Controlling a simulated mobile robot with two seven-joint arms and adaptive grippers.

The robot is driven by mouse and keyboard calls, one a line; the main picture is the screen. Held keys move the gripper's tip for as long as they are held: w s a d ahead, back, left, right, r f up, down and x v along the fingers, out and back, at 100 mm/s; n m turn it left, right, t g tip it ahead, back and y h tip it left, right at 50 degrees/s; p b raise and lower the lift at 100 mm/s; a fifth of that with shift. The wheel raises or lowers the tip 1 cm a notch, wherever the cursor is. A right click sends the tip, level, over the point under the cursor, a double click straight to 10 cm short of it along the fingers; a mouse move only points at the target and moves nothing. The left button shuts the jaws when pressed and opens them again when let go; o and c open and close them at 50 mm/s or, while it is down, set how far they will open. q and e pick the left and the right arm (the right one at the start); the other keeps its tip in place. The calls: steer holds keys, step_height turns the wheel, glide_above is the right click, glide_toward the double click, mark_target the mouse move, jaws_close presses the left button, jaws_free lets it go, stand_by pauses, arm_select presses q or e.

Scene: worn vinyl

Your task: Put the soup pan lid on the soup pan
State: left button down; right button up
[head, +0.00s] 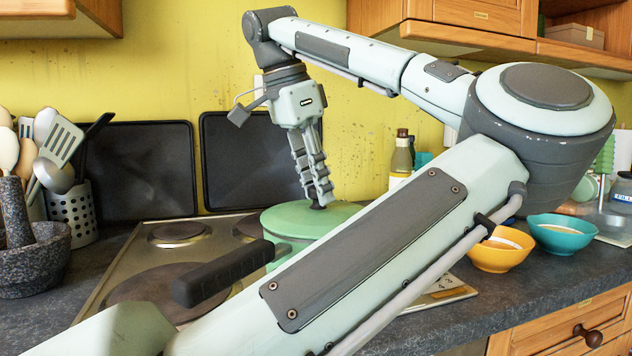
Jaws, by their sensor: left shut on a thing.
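The green soup pan lid (284,220) is over the top of the green soup pan (274,251) on the stove. I see no clear gap between the lid and the pan rim, but my own arm hides much of the right and front. The pan's long black handle (225,273) points to the front left. My left gripper (320,200) points down and is shut on the small dark knob at the middle of the lid. My right gripper is not in view.
The stove (140,262) has several dark hotplates. A granite mortar (35,262) and a utensil holder (75,210) stand at the left. An orange bowl (498,258), a teal bowl (562,238) and a bottle (402,158) are to the right. Cupboards (475,22) hang above.

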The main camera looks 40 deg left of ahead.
arm_select(q)
steer(key=c, duration=1.1)
jaws_free()
steer(key=shift+f, duration=0.1)
steer(key=shift+p+v, duration=1.2)
steer(key=shift+v, duration=2.8)
